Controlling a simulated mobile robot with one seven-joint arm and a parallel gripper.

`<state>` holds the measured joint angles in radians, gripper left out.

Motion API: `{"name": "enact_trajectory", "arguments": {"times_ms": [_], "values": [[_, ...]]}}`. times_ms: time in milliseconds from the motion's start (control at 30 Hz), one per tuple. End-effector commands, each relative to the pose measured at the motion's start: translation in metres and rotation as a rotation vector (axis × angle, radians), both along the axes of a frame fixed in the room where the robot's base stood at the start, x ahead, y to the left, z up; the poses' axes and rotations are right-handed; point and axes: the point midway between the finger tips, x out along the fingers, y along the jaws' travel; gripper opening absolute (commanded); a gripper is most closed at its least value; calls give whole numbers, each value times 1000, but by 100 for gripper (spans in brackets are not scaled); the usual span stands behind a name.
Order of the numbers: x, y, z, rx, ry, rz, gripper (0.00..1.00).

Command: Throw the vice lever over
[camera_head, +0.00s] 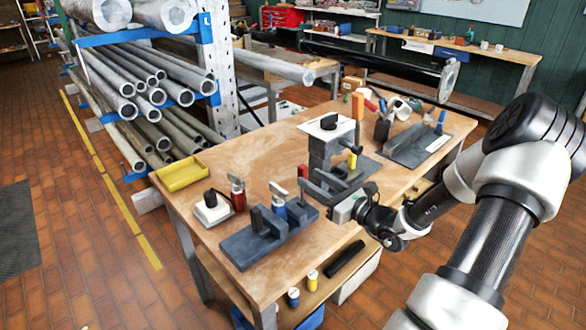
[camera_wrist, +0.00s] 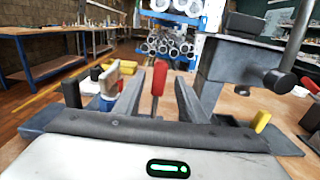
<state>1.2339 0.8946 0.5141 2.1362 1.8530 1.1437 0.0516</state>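An upright red handle (camera_head: 303,172), which looks like the lever, stands beside the grey column on the workbench (camera_head: 250,150). It also shows in the wrist view (camera_wrist: 159,78), appearing between my fingers and beyond their tips. My gripper (camera_head: 318,186) is open, its two grey fingers apart and pointing toward the handle. In the wrist view (camera_wrist: 157,92) I see nothing held, and I cannot tell any contact. The handle's lower end is hidden in the wrist view. A dark grey vice-like block (camera_head: 262,236) lies at the front of the bench.
A grey column (camera_head: 320,155) with a black-knobbed top stands close right of the handle. A blue-bodied item (camera_head: 279,205) stands to its left. A yellow tray (camera_head: 181,174) lies at the far-left corner, near racked pipes (camera_head: 150,85). The bench's back-left top is clear.

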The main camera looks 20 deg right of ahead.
Motion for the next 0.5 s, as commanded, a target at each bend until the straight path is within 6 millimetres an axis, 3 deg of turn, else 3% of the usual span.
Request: {"name": "enact_trajectory", "arguments": {"times_ms": [200, 500], "values": [[44, 17, 0, 1, -2, 3, 38], [77, 29, 0, 0, 0, 2, 38]]}}
